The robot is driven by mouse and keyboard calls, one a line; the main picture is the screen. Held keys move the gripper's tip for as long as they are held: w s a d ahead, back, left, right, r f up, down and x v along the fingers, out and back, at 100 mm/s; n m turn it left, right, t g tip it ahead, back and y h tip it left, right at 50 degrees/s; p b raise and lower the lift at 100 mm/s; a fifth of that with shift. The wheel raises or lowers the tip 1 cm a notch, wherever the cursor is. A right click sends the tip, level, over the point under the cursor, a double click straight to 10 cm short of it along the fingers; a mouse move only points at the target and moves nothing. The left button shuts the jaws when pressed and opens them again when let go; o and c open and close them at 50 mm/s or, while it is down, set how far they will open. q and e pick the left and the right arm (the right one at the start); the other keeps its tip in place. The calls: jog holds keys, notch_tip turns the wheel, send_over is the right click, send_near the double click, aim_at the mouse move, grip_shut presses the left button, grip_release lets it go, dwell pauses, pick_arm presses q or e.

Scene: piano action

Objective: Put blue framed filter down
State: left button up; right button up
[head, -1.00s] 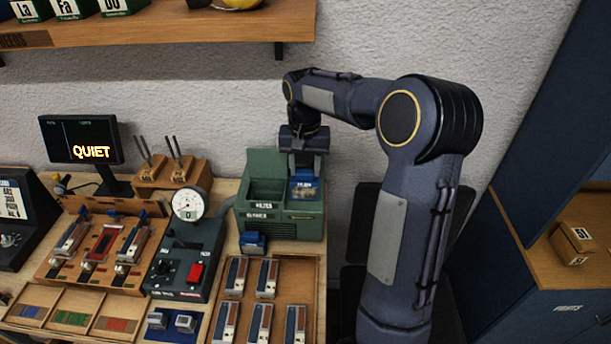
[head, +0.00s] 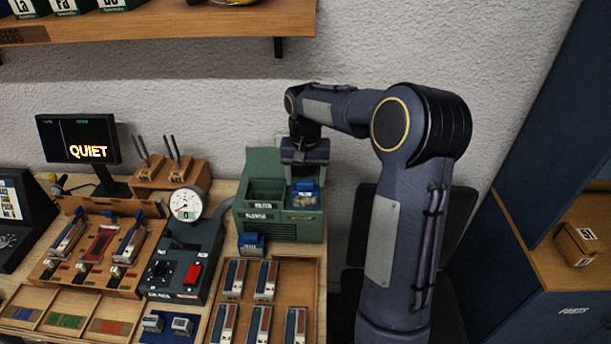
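The blue framed filter (head: 305,197) is at the right compartment of the green box (head: 280,228), directly below my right gripper (head: 305,178). The filter looks upright, with its blue edge up and a paler face toward me. My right gripper points down and appears shut on the filter's top edge; the fingertips are small and partly hidden. I cannot tell whether the filter touches the compartment's floor. My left gripper is not in view.
A small blue block (head: 252,244) sits in front of the green box. A dark device with a round gauge (head: 186,204) stands left of it. A wooden tray (head: 282,293) of several bars lies in front. A wall shelf (head: 180,27) hangs above.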

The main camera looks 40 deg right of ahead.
jog(key=shift+r, duration=0.1)
jog(key=shift+r, duration=0.2)
notch_tip(320, 180, up, 11)
jog(key=s+a+n+t+y, duration=0.25)
jog(key=s+a, duration=0.55)
jog(key=s, duration=0.4)
jog(key=s+a+f+n+t, duration=0.1)
jog(key=s+a+f+n, duration=0.1)
jog(key=s+a+f, duration=0.2)
jog(key=s+a+f+n+t+y, duration=0.1)
jog(key=s+a+f, duration=0.3)
jog(key=s, duration=0.4)
jog(key=shift+s+a+f+n+t, duration=0.15)
jog(key=shift+s+a+n+t, duration=0.25)
jog(key=shift+a, duration=0.5)
jog(key=shift+w, duration=0.1)
